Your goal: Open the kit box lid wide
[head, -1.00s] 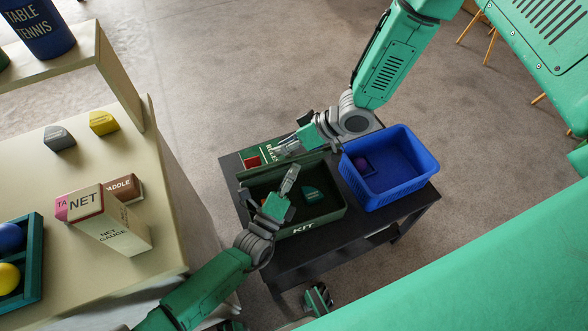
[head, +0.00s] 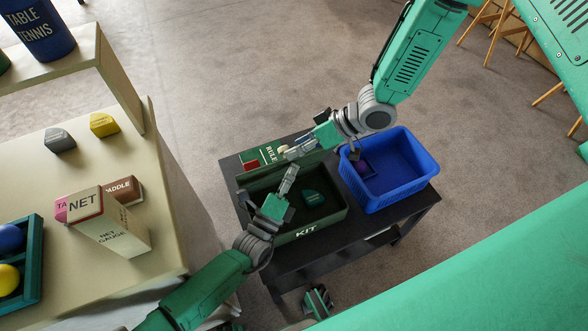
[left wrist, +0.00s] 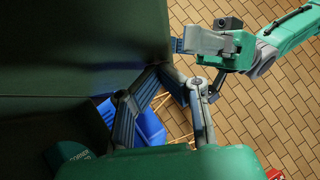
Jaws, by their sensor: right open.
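The dark green kit box (head: 307,232), marked KIT, stands on a low black table. Its lid (head: 262,178) is raised along the far side, and the inside shows. My left gripper (head: 292,170) reaches over the box, with its tips at the lid's inner side; whether they touch it is unclear. In the left wrist view its fingers (left wrist: 160,72) converge and look shut, with a big dark green surface beside them. My right gripper (head: 290,153) is open just behind the lid, and also shows in the left wrist view (left wrist: 180,45).
A blue basket (head: 400,195) holding a small dark purple item stands right of the box. A green rule book (head: 268,153) and a red item (head: 251,166) lie behind the lid. A cream table (head: 165,240) with boxes and a ball tray is at left.

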